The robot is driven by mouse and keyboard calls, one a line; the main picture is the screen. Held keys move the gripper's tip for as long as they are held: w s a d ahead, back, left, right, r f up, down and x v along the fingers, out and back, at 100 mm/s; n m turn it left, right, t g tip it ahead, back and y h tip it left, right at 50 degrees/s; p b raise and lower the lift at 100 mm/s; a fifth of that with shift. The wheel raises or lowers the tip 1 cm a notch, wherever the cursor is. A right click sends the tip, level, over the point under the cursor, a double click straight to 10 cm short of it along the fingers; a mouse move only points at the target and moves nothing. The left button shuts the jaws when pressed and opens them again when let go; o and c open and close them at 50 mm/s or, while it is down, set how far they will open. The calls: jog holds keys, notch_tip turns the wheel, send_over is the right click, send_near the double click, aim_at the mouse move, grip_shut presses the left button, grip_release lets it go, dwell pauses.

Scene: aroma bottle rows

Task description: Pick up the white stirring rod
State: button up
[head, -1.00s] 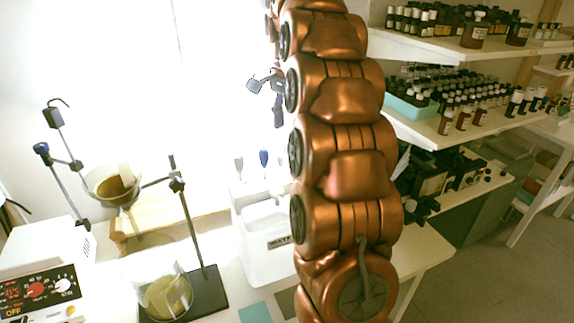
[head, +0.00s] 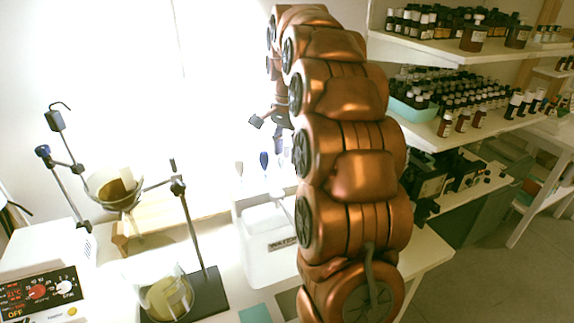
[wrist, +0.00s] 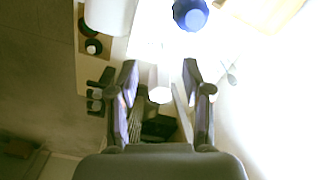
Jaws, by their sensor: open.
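My gripper (wrist: 160,80) is open, with its two dark fingers apart in the wrist view; in the head view it hangs partly behind my arm (head: 267,122). A small white piece (wrist: 160,85) shows between the fingertips; I cannot tell if it is the white stirring rod or whether it touches a finger. A larger white rounded thing (wrist: 106,14) and a blue round end (wrist: 190,14) lie beyond the fingers. In the head view a blue-tipped piece (head: 264,161) and a pale-tipped piece (head: 239,169) stand upright below my gripper, above a white container (head: 262,248).
A stand (head: 182,215) and a beaker of yellowish liquid (head: 168,295) are on the left. A control box (head: 40,291) is at the lower left. Shelves of dark bottles (head: 445,120) stand at the right. The window glare hides detail.

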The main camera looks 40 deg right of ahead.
grip_shut()
dwell(0.5)
notch_tip(320, 180, up, 7)
jog(key=shift+f, duration=0.1)
jog(key=shift+r+p, duration=1.05)
jog(key=shift+r, duration=0.5)
